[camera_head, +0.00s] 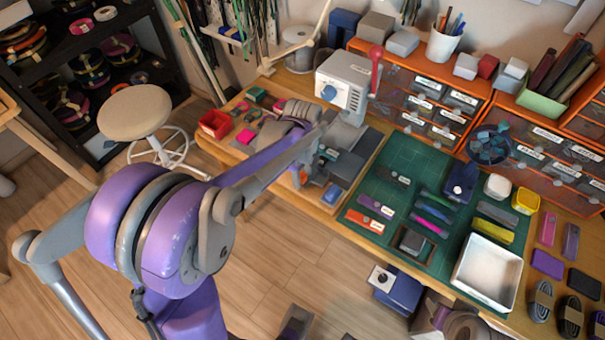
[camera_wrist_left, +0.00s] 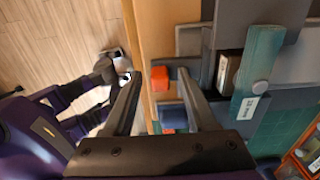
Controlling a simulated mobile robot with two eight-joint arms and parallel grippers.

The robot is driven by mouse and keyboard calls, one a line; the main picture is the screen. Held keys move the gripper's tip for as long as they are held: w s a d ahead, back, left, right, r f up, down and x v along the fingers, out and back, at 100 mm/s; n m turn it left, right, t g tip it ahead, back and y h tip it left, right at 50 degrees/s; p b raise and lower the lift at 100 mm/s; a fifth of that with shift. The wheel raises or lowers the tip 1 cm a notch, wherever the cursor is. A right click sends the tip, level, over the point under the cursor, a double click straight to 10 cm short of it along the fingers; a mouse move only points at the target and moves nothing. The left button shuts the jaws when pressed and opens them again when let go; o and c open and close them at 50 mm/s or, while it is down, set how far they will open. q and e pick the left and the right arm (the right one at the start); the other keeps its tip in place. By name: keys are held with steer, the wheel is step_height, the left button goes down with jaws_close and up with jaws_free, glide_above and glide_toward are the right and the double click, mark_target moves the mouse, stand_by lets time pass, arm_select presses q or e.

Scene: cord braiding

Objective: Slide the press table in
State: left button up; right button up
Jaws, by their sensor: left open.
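The press (camera_head: 345,85) stands at the back of the bench, a pale grey machine with a blue knob and a red lever. Grey plates and blocks (camera_head: 345,165) lie in front of it; which one is the press table I cannot tell. My left gripper (camera_wrist_left: 160,85) is open over the bench's front edge. Between its fingers in the wrist view is a small orange-red block (camera_wrist_left: 160,78), with grey plates (camera_wrist_left: 193,72) beside it; contact is unclear. In the head view my left arm hides the fingertips.
A green mat (camera_head: 385,180) with several coloured pieces and a white tray (camera_head: 487,268) lie to the right. Orange drawer units (camera_head: 430,100) line the back. A red bin (camera_head: 215,124) sits at the bench's left end. A stool (camera_head: 134,111) stands on the floor.

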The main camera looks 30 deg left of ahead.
arm_select(q)
jaws_close()
steer(key=shift+w, duration=0.1)
stand_by(0.3)
steer(key=w, duration=0.8)
steer(key=w+d, duration=0.1)
steer(key=w, duration=0.3)
steer(key=shift+w, duration=0.15)
jaws_free()
